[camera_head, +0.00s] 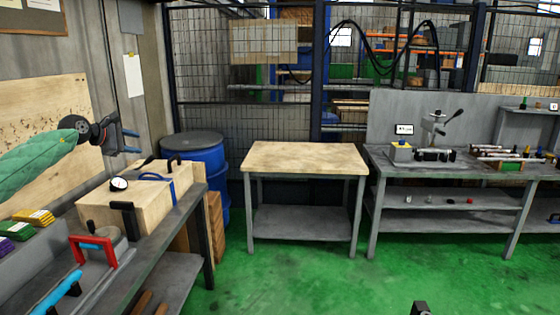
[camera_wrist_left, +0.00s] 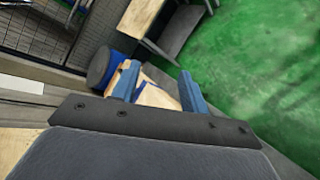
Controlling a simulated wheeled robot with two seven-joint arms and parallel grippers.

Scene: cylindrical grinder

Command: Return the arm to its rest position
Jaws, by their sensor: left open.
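My left arm, in a green quilted sleeve, comes in from the left in the head view. My left gripper (camera_head: 138,142) has blue fingers and hangs in the air above the left workbench, in front of the wall. Its fingers are apart with nothing between them. In the left wrist view the gripper (camera_wrist_left: 157,72) also shows open and empty, with a light wooden thing and a blue drum (camera_wrist_left: 103,68) beyond the fingers.
The left workbench (camera_head: 180,222) carries a wooden box (camera_head: 146,205) with a dial gauge and a red-handled tool. A blue drum (camera_head: 192,146) stands behind. An empty wood-topped table (camera_head: 305,157) is in the middle; a grey bench (camera_head: 440,180) with equipment is at right.

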